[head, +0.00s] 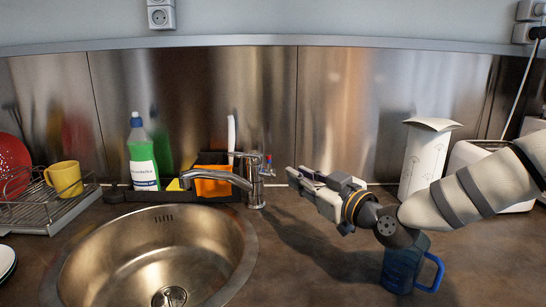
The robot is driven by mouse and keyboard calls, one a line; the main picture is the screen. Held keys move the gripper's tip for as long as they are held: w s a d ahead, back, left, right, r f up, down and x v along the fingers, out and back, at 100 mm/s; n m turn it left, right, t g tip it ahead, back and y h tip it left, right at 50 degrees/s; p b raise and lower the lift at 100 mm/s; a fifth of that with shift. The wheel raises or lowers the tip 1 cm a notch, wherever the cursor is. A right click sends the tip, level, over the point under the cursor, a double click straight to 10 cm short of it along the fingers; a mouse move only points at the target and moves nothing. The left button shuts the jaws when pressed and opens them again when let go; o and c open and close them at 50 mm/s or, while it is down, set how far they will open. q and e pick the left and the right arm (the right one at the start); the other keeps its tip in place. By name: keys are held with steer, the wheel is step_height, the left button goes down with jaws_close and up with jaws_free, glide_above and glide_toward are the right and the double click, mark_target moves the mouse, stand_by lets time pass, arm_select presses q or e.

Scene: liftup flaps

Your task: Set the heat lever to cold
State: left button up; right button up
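The chrome faucet (254,180) stands behind the right side of the sink, with its spout reaching left over the basin. A small heat lever (268,160) with red and blue marks sits at the top right of the faucet. It is too small to read its exact setting. My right gripper (292,176) is just right of the faucet, pointing left toward it, with a gap between them. Its fingers overlap in this view, so I cannot tell whether it is open. My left gripper is not in view.
The round steel sink (238,262) lies in front of the faucet. A green soap bottle (143,165) and orange sponge (212,187) stand behind it. A blue mug (402,268) is below my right arm; a white canister (420,160) stands behind it. A dish rack (35,215) is left.

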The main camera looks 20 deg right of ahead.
steer(key=b, duration=0.2)
glide_toward(270, 161)
steer(key=w+f, duration=0.1)
steer(key=w, duration=0.1)
steer(key=x, duration=0.6)
steer(key=shift+w+a+r+b, duration=0.2)
steer(key=shift+w+a+b, duration=0.1)
steer(key=shift+a+b, duration=0.1)
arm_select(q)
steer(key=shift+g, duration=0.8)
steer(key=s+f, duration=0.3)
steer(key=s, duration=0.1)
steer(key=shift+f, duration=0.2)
arm_select(e)
steer(key=shift+w+r, duration=0.25)
steer(key=shift+r, duration=0.05)
steer(key=shift+c, duration=0.2)
jaws_close()
